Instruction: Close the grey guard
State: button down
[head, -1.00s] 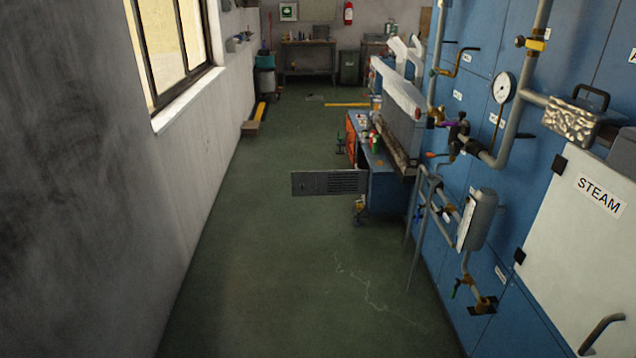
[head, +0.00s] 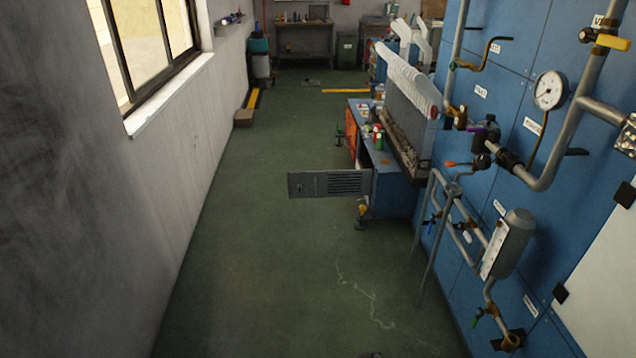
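The grey guard (head: 330,184) is a flat panel with a louvred vent on its right half and a small dark latch on its left. It stands swung out to the left from the near end of the low blue machine (head: 397,193), across part of the aisle. Its right edge meets the machine. I see it from above and some way back along the aisle. My gripper is not in view.
Blue cabinets with pipes and a gauge (head: 549,90) line the right. The green floor (head: 270,275) is clear up to the guard. A wall with a window (head: 150,45) runs along the left.

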aim_at(320, 184)
jog(key=u, duration=0.1)
jog(key=i, duration=1.65)
jog(key=u, duration=0.95)
jog(key=i, duration=1.05)
jog(key=u, duration=0.25)
